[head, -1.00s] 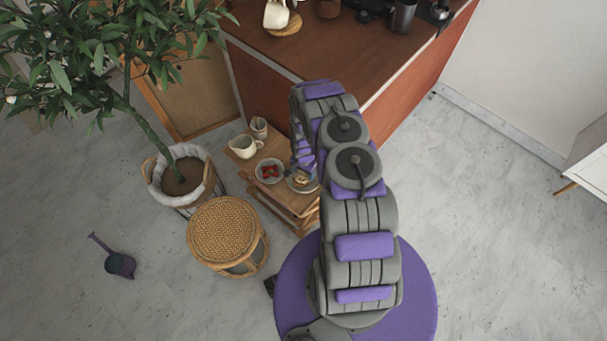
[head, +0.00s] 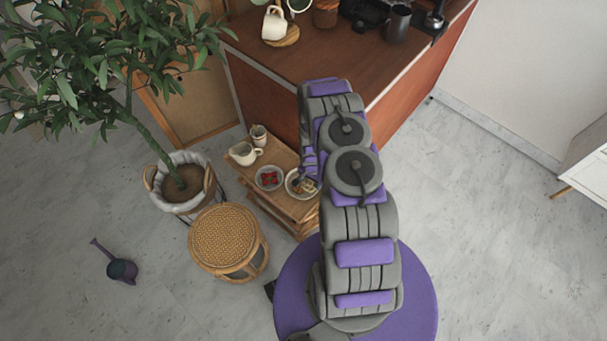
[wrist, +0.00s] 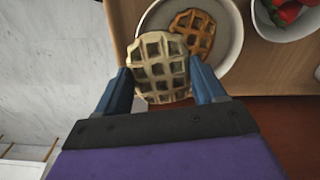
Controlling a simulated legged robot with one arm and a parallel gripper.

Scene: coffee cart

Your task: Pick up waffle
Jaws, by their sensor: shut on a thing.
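My gripper (wrist: 161,92) is shut on a pale waffle (wrist: 160,66), with one blue finger against each side of it in the wrist view. The held waffle is in front of the edge of a white plate (wrist: 231,52). A second, browner waffle (wrist: 196,33) lies on that plate, partly covered by the held one. In the head view the plate (head: 290,186) stands on a small wooden side table (head: 288,205), and my arm hides most of the gripper there.
A bowl of strawberries (head: 269,178) stands left of the plate. A cream pitcher (head: 243,153) and a small cup (head: 258,135) are behind it. A wicker stool (head: 228,238) and a potted tree (head: 183,184) stand left. The wooden counter (head: 340,55) rises behind.

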